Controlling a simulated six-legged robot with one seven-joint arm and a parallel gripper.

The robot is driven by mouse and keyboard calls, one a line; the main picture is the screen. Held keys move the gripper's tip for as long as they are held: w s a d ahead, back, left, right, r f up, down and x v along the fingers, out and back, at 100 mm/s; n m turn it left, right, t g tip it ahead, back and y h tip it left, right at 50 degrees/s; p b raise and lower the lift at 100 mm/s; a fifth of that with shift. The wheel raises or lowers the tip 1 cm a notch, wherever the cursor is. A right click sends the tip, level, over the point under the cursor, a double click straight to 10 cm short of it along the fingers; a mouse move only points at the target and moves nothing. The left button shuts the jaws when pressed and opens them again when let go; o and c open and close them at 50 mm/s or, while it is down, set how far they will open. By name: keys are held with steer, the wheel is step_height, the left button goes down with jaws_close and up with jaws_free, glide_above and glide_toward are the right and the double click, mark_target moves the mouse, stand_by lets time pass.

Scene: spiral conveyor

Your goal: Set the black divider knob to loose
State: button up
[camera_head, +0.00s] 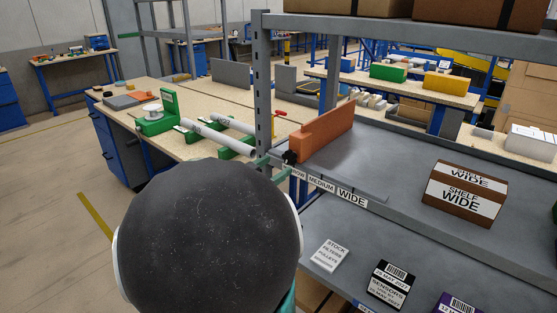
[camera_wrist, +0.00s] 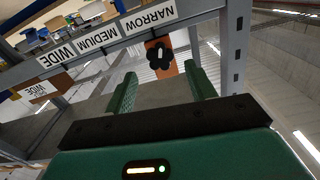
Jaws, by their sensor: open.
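The black divider knob (camera_head: 290,157) sits at the front end of an upright orange divider (camera_head: 327,135), on the front edge of the grey shelf near its left post. In the wrist view, which is upside down, the lobed knob (camera_wrist: 159,56) shows against the orange divider end, with a pale mark on its face. My gripper (camera_wrist: 160,70) is open. Its two green fingers stand on either side of the knob in the picture, with no visible contact. Whether the knob is loose or tight cannot be told. My dark arm hides part of the head view.
A label strip (camera_head: 325,186) reading NARROW, MEDIUM, WIDE runs along the shelf edge; the divider is at the NARROW end. A brown SHELF WIDE box (camera_head: 464,194) stands to the right. The grey shelf post (camera_head: 263,90) is close by. The shelf between divider and box is clear.

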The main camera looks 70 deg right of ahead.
steer(key=x, duration=0.5)
steer(key=shift+d, duration=0.1)
steer(key=shift+c, duration=0.2)
steer(key=c, duration=0.9)
